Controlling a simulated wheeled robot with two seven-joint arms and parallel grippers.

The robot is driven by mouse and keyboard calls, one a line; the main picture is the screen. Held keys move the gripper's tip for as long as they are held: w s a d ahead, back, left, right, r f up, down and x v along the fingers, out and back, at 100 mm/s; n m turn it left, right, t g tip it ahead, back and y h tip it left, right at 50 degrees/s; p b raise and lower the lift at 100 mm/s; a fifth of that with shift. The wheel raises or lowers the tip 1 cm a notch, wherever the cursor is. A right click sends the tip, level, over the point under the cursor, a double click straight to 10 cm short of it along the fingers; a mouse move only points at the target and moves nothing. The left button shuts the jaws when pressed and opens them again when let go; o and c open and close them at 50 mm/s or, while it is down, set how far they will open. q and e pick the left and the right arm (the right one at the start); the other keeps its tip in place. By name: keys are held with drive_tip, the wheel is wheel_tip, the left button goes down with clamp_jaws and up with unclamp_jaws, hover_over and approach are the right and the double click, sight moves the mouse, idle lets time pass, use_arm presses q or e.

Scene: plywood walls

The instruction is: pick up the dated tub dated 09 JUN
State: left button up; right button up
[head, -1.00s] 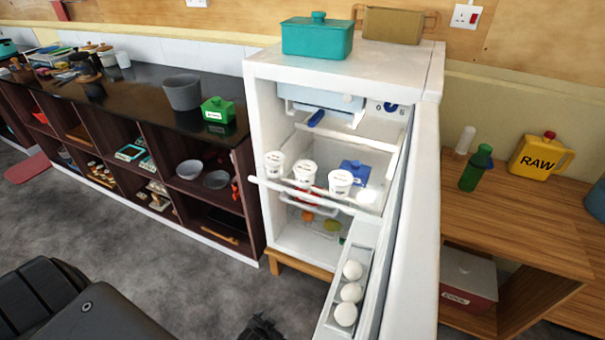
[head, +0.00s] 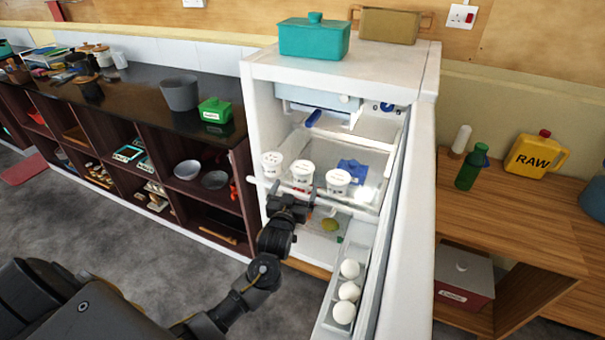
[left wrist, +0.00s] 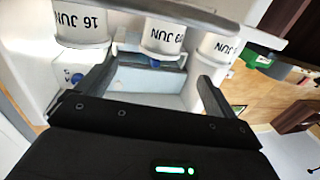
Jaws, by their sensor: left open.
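Three white tubs stand in a row on the fridge shelf: a left one (head: 272,163), a middle one (head: 302,173) and a right one (head: 338,181). The left wrist view is upside down. There, the tub at the picture's left (left wrist: 80,28) reads 16 JUN. The middle tub (left wrist: 163,38) ends in 3 JUN. The tub at the picture's right (left wrist: 218,48) seems to read 09 JUN, partly cut off. My left gripper (head: 292,200) is open and empty at the shelf front, just below the tubs; its fingers (left wrist: 158,75) point towards the middle one.
A white rail (head: 345,206) crosses the shelf front. The open fridge door (head: 410,220) with eggs (head: 346,290) stands to the right. A blue box (head: 354,171) sits behind the tubs. A dark shelf unit (head: 150,165) is on the left.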

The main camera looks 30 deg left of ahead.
sight(300, 176)
use_arm(q)
drive_tip(key=x, duration=0.4)
drive_tip(key=shift+f, duration=0.1)
drive_tip(key=shift+w+p, duration=0.2)
drive_tip(key=shift+p, duration=0.1)
drive_tip(key=p+x, duration=0.1)
drive_tip(key=x, duration=0.4)
drive_tip(key=shift+f, duration=0.1)
drive_tip(key=shift+s, duration=0.1)
drive_tip(key=c, duration=1.2)
